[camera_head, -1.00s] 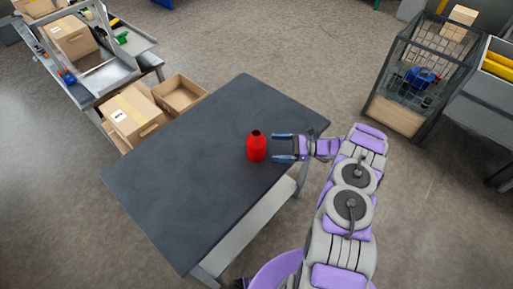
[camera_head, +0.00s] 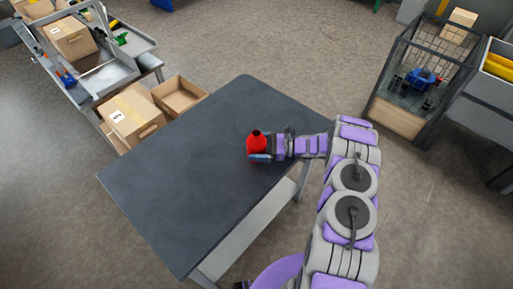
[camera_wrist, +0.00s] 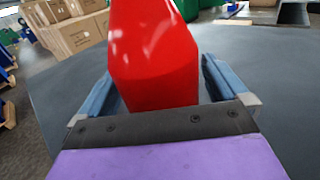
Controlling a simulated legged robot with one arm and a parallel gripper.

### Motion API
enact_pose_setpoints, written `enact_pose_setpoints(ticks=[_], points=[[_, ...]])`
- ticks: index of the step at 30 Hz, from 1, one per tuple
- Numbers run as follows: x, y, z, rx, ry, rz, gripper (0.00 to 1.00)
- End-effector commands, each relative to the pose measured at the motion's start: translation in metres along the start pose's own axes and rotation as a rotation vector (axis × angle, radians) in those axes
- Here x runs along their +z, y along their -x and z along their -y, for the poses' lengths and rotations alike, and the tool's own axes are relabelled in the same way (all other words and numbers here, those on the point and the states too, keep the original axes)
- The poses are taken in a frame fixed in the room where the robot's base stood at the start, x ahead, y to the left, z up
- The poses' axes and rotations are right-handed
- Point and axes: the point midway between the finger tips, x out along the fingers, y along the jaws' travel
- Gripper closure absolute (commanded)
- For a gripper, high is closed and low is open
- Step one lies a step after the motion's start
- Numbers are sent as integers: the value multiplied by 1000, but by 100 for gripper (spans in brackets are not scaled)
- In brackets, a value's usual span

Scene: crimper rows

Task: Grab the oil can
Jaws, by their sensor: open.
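The red oil can (camera_head: 256,142) stands upright on the dark grey table, near its right part. My gripper (camera_head: 260,157) is at the can, reaching in from the right, with its fingers around the can's lower part. In the wrist view the red can (camera_wrist: 153,60) fills the middle, between the two blue-grey fingers of my gripper (camera_wrist: 157,85). The jaws are open, and a gap shows beside the can on both sides. The can's top is cut off in the wrist view, and its base is hidden behind the gripper's dark front edge.
The table top (camera_head: 190,180) is otherwise bare. Cardboard boxes (camera_head: 132,115) stand beyond its left edge, near a grey workbench (camera_head: 100,75). A wire-mesh cart (camera_head: 410,75) stands on the floor at the right. Open floor lies between table and cart.

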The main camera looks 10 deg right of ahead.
Motion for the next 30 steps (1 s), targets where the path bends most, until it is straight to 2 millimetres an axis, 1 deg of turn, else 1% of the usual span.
enact_pose_setpoints(ticks=[1, 2, 18, 19, 30], points=[[0, 0, 0, 0, 0, 0, 0], [0, 0, 0, 0, 0, 0, 3], [0, 0, 0, 0, 0, 0, 55], [0, 0, 0, 0, 0, 0, 57], [2, 0, 0, 0, 1, 0, 57]])
